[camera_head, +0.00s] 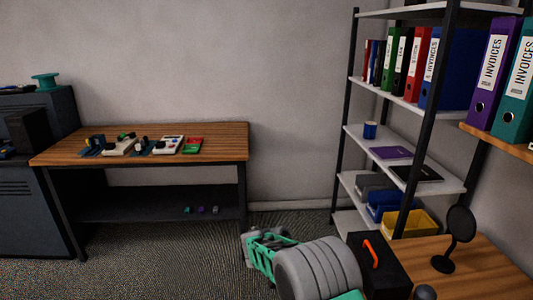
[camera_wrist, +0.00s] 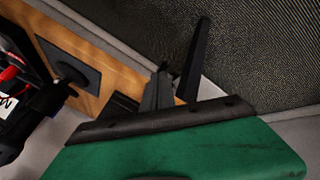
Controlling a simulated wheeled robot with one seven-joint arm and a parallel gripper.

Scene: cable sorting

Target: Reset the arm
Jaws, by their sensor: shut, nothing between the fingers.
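My arm (camera_head: 318,270), grey and green, is at the bottom centre of the head view, in front of the shelf. My gripper (camera_head: 262,245) is at its left end, over the carpet and clear of the tables. It is shut and empty. In the wrist view a green body with a dark edge fills the bottom, and the fingertips are hard to make out against dark posts behind.
A wooden table (camera_head: 215,145) with several small devices stands at the back left. A shelf unit (camera_head: 375,140) with binders stands right. A black box with an orange handle (camera_head: 372,255) and a round dark stand (camera_head: 458,225) are close to my arm. Carpet lies open between.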

